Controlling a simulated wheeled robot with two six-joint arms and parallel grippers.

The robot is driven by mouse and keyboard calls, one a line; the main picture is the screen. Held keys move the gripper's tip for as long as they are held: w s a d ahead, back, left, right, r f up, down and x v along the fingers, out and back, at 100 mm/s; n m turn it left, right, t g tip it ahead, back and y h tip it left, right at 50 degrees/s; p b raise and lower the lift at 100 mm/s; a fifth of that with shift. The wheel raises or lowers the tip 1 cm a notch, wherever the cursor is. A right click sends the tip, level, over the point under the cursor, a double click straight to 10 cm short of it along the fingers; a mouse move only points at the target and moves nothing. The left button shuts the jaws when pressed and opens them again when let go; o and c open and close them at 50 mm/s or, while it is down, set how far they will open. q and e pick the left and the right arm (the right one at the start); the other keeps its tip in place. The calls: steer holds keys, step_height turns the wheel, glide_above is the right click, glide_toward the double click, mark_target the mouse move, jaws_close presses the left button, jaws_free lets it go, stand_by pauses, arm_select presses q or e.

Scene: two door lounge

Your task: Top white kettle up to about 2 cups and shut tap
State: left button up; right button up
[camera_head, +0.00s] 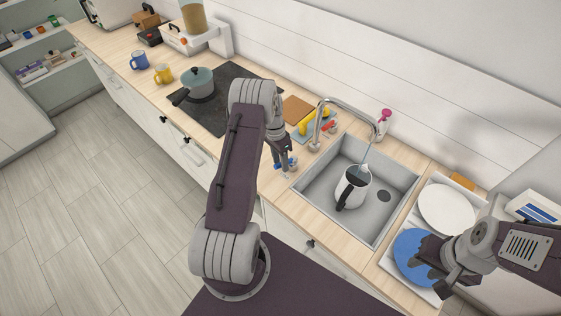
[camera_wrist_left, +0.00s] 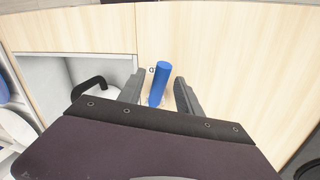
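The white kettle (camera_head: 352,190) with a black handle stands in the grey sink (camera_head: 321,190). It also shows at the left in the left wrist view (camera_wrist_left: 97,93). The curved metal tap (camera_head: 318,122) arches over the kettle, and a thin bluish stream runs from its spout into the open top. My left gripper (camera_head: 287,161) is low over the counter, left of the sink. In the left wrist view its open fingers stand on either side of a blue upright handle (camera_wrist_left: 160,83), with gaps on both sides. The water level inside the kettle cannot be read. My right gripper (camera_head: 438,268) is over a blue plate; its finger opening is unclear.
The blue plate (camera_head: 411,262) and a white plate (camera_head: 446,207) lie in a white tray right of the sink. A wooden board (camera_head: 295,107) and yellow and red items are behind the counter's middle. A green pot (camera_head: 199,84) sits on the black hob (camera_head: 238,72), further left.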

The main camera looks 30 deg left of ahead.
arm_select(q)
steer(key=shift+w+a+r+b, duration=0.1)
steer(key=shift+r+b, duration=0.25)
steer(key=shift+r, duration=0.05)
step_height(320, 180, up, 8)
steer(key=a+b, duration=0.1)
steer(key=b, duration=0.1)
steer(key=shift+w+a, duration=0.2)
stand_by(0.9)
